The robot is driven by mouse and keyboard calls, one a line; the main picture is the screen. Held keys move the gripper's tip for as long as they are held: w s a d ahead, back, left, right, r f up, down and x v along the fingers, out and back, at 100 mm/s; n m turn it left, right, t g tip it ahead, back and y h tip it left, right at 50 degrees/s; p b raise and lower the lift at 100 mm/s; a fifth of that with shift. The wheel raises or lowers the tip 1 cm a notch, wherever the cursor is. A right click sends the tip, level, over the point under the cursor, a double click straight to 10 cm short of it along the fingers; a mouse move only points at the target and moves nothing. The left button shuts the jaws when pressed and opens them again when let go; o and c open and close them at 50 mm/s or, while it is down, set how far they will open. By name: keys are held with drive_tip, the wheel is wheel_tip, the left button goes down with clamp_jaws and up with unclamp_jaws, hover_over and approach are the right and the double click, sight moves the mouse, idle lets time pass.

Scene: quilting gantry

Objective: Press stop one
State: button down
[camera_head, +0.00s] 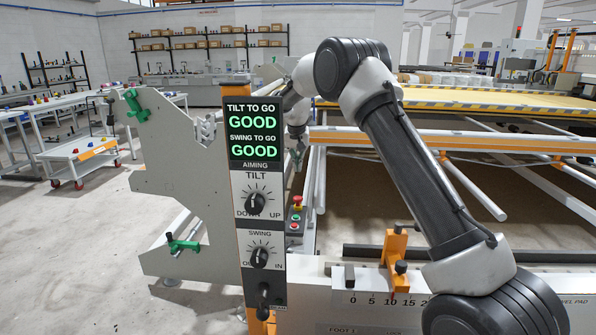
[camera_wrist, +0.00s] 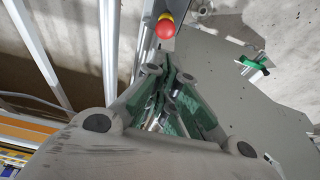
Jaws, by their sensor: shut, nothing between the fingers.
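A red mushroom button (camera_head: 297,200) on a yellow collar sits on top of a small grey control box (camera_head: 295,215), with a green button lower on its face. The red button also shows at the top of the wrist view (camera_wrist: 166,27). My gripper (camera_head: 297,158) is above the box in the head view, apart from the button. In the wrist view my gripper (camera_wrist: 170,72) has its green-padded fingers closed together with nothing held, and the button lies beyond the tips. I cannot read any label naming a stop one.
A panel (camera_head: 255,150) reading GOOD for tilt and swing, with TILT and SWING knobs, stands left of the box. A grey plate with green clamps (camera_head: 180,245) is further left. Metal rails (camera_head: 320,180) run close to the right. An orange block (camera_head: 396,250) sits above a numbered scale.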

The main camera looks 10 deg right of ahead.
drive_tip(key=x, duration=0.7)
drive_tip(key=s+x, duration=0.1)
drive_tip(key=x, duration=0.3)
drive_tip(key=shift+f, duration=0.2)
drive_tip(key=shift+w+a+f, duration=0.1)
drive_tip(key=shift+f, duration=0.35)
drive_tip(key=shift+f, duration=1)
drive_tip(key=shift+r, duration=0.1)
wheel_tip(320, 180, up, 4)
drive_tip(key=shift+r, duration=0.1)
drive_tip(key=v, duration=0.9)
drive_tip(key=shift+r, duration=0.35)
